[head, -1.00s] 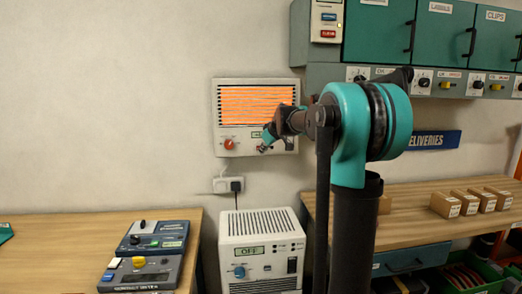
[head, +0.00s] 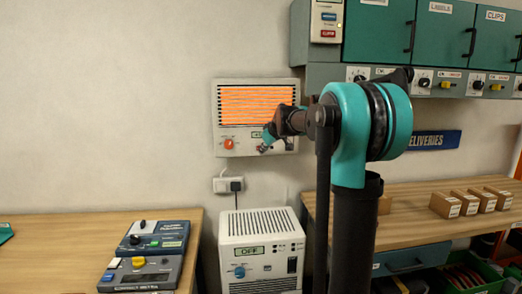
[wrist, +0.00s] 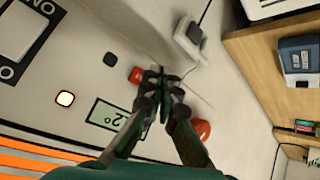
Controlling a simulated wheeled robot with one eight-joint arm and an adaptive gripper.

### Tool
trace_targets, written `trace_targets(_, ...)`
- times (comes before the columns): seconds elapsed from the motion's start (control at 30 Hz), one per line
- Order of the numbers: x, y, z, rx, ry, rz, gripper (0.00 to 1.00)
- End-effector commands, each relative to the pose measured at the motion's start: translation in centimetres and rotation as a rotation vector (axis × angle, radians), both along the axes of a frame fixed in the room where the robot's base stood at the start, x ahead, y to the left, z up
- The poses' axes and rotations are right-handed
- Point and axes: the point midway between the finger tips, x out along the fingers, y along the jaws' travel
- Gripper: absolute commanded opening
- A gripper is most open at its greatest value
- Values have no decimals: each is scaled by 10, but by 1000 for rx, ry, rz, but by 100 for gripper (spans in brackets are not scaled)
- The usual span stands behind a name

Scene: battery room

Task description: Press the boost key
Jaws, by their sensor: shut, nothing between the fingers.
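A white wall heater (head: 220,142) with glowing orange bars hangs on the wall in the head view. Its panel fills the left of the wrist view (wrist: 40,115). The panel has a red key (wrist: 136,74), a dark square key (wrist: 110,59), a lit round lamp (wrist: 65,98), a green display (wrist: 105,115) and a red knob (wrist: 203,130). I cannot read a boost label on any key. My gripper (wrist: 161,76) is shut and empty, its tips beside the red key and partly in front of it. I cannot tell whether they touch it. The head view shows my gripper (head: 267,139) at the heater's lower panel.
A socket with a plug (head: 228,185) is below the heater. A white unit showing OFF (head: 262,226) stands under that. A wooden bench with two control boxes (head: 145,262) is at left. Teal cabinets (head: 380,30) and a shelf with cartons (head: 445,205) are at right.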

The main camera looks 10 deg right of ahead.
Motion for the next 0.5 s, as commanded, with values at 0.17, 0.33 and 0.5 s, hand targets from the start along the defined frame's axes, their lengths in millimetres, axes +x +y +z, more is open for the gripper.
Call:
trace_targets(0.17, 0, 0, 0, 0, 0, 0, 0)
trace_targets(0.33, 5, 0, 0, 0, 0, 0, 0)
trace_targets(0.5, 9, 0, 0, 0, 0, 0, 0)
